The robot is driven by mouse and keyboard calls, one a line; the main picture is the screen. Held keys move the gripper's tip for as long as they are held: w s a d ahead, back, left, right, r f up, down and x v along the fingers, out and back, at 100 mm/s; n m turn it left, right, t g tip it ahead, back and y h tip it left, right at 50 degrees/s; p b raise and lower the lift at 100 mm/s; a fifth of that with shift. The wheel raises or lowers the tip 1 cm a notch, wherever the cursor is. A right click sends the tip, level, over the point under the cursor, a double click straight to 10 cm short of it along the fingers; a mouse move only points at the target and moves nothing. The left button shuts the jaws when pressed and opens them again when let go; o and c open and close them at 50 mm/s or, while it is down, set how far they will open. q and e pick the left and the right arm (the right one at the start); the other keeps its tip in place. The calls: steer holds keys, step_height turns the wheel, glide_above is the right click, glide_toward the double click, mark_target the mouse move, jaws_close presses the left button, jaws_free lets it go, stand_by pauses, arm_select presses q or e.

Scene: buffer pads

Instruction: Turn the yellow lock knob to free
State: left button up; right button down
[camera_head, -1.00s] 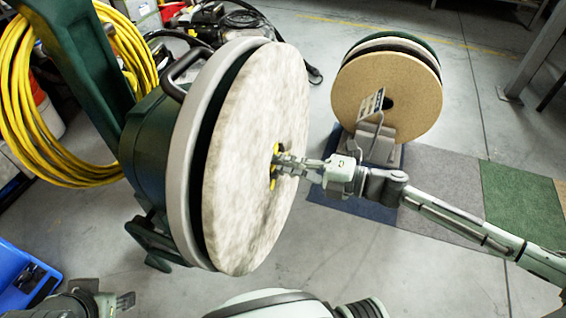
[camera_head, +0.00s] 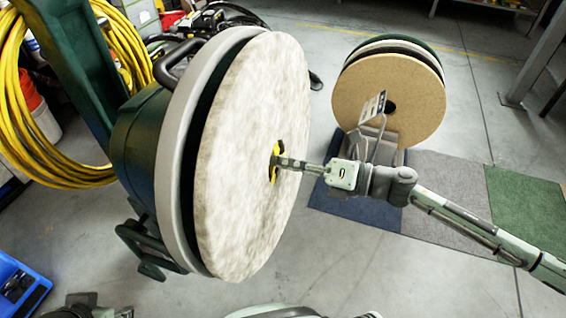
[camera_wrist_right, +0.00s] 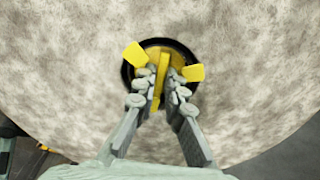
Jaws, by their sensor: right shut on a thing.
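The yellow lock knob (camera_wrist_right: 160,75) sits in a dark round recess at the centre of the pale round pad (camera_head: 245,215) on the floor machine. In the right wrist view its middle bar stands nearly upright, leaning slightly, with two yellow tabs out to upper left and right. My right gripper (camera_head: 279,162) is at the knob; in the right wrist view its fingers (camera_wrist_right: 160,88) are shut on the bar from both sides. In the head view the fingers hide part of the knob. My left gripper (camera_head: 128,312) is only partly in view at the bottom left edge.
Floor mats (camera_head: 445,185) lie to the right. A yellow hose coil (camera_head: 40,150) hangs at left, and a blue crate (camera_head: 22,285) is lower left. Grey floor is open between the machine and mats.

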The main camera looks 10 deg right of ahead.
steer(key=n+b, duration=0.5)
steer(key=n, duration=0.1)
steer(key=shift+f, duration=0.1)
steer(key=n+b, duration=0.4)
steer(key=n, duration=0.1)
steer(key=c, duration=1.7)
jaws_free()
